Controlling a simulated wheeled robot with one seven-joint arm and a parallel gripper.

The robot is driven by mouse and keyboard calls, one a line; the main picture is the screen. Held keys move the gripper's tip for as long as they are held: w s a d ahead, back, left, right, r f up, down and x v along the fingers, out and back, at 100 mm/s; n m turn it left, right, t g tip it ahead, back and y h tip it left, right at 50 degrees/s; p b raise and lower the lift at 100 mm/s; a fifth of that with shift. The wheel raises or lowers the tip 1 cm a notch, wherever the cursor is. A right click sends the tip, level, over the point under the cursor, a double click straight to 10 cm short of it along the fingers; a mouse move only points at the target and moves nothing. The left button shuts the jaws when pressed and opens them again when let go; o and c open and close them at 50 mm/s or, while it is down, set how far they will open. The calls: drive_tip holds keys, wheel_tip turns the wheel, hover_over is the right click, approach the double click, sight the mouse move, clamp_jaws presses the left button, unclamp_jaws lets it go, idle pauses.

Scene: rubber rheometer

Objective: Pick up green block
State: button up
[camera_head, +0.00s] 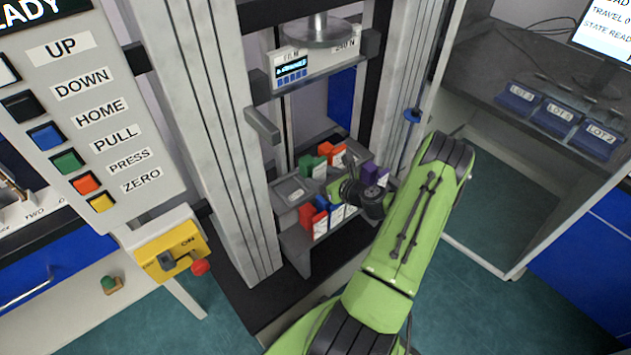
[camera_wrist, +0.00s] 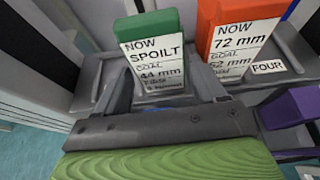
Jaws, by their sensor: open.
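The green block (camera_wrist: 150,25) stands upright in the wrist view with a white label reading "NOW SPOILT", "GOAL" and "44 mm". In the head view the green block (camera_head: 308,166) is at the back left of the grey rack. My gripper (camera_wrist: 166,88) is open and empty. Its two grey fingers point toward the green block's lower front, one toward each side. I cannot tell whether the fingertips reach past its front face. In the head view my gripper (camera_head: 343,189) is over the rack, partly hidden by the wrist.
An orange-red block (camera_wrist: 238,22) stands close right of the green one, and a purple block (camera_wrist: 293,106) is nearer on the right. Red (camera_head: 312,218) and blue (camera_head: 336,212) blocks stand at the rack's front. Tall grey columns (camera_head: 215,130) flank the rack.

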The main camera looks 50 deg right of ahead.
drive_tip(key=shift+w+f, duration=0.1)
drive_tip(key=shift+w, duration=0.1)
drive_tip(key=shift+c, duration=0.3)
drive_tip(key=c, duration=0.8)
wheel_tip(320, 180, up, 10)
drive_tip(key=p, duration=0.4)
drive_tip(key=shift+c, duration=0.2)
